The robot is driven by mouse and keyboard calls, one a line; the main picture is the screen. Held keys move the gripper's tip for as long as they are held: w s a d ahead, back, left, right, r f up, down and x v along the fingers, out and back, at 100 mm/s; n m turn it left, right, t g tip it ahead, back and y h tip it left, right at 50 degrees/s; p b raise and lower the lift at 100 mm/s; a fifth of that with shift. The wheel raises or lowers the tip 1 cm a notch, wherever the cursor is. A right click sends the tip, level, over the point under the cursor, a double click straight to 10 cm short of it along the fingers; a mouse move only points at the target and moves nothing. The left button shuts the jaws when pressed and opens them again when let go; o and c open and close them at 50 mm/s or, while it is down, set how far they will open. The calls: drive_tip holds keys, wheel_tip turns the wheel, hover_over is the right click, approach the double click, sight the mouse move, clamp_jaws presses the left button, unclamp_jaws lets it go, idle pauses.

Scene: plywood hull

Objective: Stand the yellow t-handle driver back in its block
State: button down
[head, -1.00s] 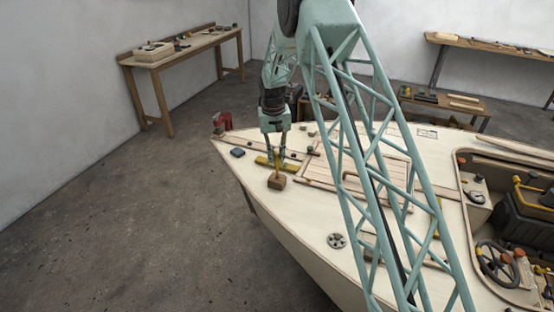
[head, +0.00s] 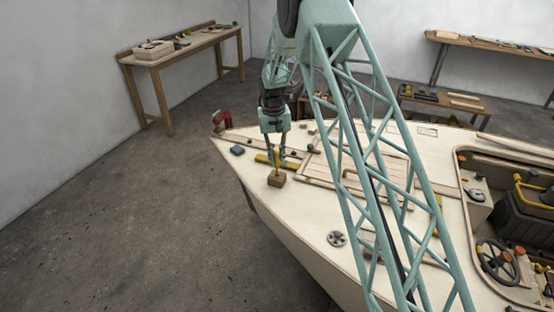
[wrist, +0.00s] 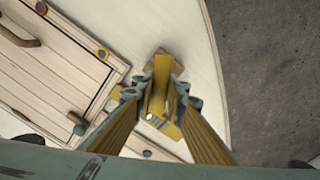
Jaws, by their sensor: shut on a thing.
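The yellow t-handle driver (head: 277,157) is between the fingers of my gripper (head: 276,155), which is shut on it. In the head view the driver looks roughly upright, over or in the small brown wooden block (head: 276,181) on the pale deck. In the wrist view the yellow driver (wrist: 159,88) runs between the fingertips (wrist: 157,98), with part of the block (wrist: 177,66) behind it. Whether the driver's lower end is inside the block's hole or just above it, I cannot tell.
A yellow bar (head: 262,159) lies on the deck close by the block. A blue item (head: 237,150) and a red clamp-like thing (head: 222,119) are farther left. A framed wooden hatch (wrist: 50,75) lies beside the gripper. The deck edge drops to the floor.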

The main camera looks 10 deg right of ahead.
drive_tip(key=shift+f+b, duration=0.5)
drive_tip(key=shift+f, duration=0.55)
idle(0.6)
drive_tip(key=c, duration=2.5)
unclamp_jaws()
drive_tip(key=shift+c, duration=0.2)
drive_tip(key=shift+r, duration=0.15)
drive_tip(key=shift+a+r, duration=0.15)
drive_tip(key=shift+r, duration=2.8)
drive_tip(key=shift+a+r, duration=0.15)
drive_tip(key=shift+r, duration=2.8)
